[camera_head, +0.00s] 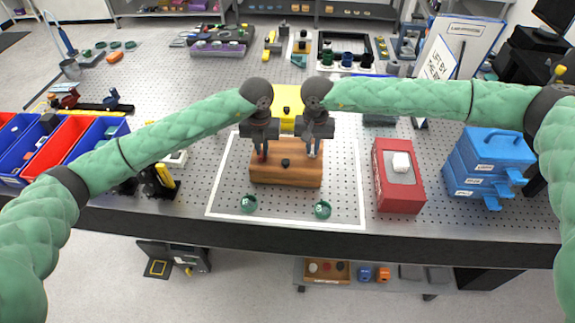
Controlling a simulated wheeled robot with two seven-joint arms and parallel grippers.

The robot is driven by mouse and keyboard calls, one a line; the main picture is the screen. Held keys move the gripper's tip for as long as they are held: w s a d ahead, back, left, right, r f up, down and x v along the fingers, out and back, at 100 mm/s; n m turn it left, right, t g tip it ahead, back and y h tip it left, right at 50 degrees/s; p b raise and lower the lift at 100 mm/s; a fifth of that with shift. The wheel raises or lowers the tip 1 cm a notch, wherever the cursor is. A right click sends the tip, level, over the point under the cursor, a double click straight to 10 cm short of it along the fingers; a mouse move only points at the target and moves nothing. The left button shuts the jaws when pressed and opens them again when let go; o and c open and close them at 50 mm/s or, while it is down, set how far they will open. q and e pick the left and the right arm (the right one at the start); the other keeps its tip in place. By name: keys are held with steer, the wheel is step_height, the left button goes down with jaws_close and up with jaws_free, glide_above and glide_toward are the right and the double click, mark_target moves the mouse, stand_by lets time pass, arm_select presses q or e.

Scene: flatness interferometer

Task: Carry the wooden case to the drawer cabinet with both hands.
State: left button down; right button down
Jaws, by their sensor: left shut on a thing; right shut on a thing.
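The wooden case (286,177) is a brown block-like box with a dark knob on its front. It is in the middle of the view, over the white-outlined square on the perforated table; I cannot tell whether it touches the table. My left gripper (262,155) points down at the left part of its top and is shut on it. My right gripper (313,152) points down at the right part and is shut on it. The grippers hide part of the case's top. The blue drawer cabinet (479,164), with labelled drawers, stands at the right of the table.
A red box (399,190) with a white top piece stands between case and cabinet. Two green round pieces (248,204) (322,209) lie in front of the case. A yellow object (288,98) is behind it. Red and blue bins (62,143) are at left. A leaning sign (441,59) stands behind right.

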arm_select(q)
steer(key=shift+w+r, duration=0.1)
steer(key=shift+r, duration=0.1)
arm_select(e)
steer(key=shift+w+r, duration=0.15)
steer(key=shift+r, duration=0.05)
